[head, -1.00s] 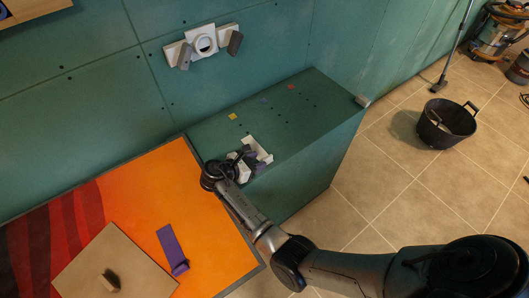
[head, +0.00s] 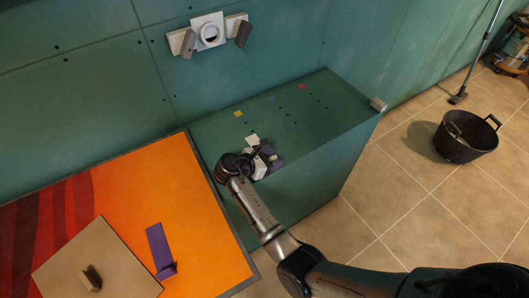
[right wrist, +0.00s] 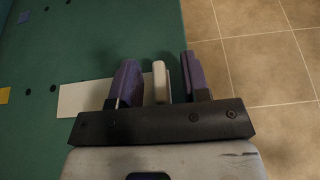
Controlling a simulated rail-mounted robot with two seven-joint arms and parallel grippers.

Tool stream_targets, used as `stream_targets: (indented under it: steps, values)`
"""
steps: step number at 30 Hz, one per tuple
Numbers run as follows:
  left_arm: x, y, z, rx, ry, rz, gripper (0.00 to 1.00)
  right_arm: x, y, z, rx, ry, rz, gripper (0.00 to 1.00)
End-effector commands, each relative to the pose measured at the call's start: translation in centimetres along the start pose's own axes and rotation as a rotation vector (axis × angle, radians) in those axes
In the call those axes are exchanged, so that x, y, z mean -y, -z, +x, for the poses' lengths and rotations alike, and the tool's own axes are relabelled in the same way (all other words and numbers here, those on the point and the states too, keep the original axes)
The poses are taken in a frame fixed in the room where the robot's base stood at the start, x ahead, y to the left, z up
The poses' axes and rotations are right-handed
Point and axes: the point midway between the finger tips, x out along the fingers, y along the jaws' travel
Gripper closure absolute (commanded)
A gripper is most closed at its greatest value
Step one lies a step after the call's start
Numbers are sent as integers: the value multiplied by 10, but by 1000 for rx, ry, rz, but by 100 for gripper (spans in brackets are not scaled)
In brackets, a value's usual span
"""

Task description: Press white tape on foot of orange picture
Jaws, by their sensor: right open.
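The white tape (right wrist: 85,98) is a flat white strip with an upright white tab (right wrist: 160,82), on the green top of a box. In the head view it (head: 253,140) is partly covered by my right gripper (head: 263,160). The right wrist view shows that gripper (right wrist: 157,75) open, its two purple fingers on either side of the tab, with gaps showing. Whether the fingers touch the strip is unclear. The orange picture (head: 205,225), a large orange panel with dark red bands and a dark edge, lies left of the box. My left gripper is not in view.
A purple L-shaped piece (head: 158,245) and a beige board (head: 95,255) with a handle lie on the orange panel. Small coloured squares, including a yellow one (head: 239,114), mark the green box top (head: 325,95). White fittings (head: 208,32) are on the wall. A black bucket (head: 466,137) stands on the floor.

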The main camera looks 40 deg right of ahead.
Motion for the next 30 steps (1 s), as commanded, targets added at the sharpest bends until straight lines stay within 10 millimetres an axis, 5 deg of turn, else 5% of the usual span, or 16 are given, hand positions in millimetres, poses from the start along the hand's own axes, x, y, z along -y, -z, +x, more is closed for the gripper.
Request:
stream_targets:
  steps: [3, 16, 30]
  values:
    - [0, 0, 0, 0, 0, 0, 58, 0, 0, 0, 0, 0, 0, 58]
    - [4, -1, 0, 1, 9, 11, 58, 0, 0, 0, 0, 0, 0, 100]
    - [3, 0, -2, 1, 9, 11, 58, 0, -2, -1, 0, 0, 0, 100]
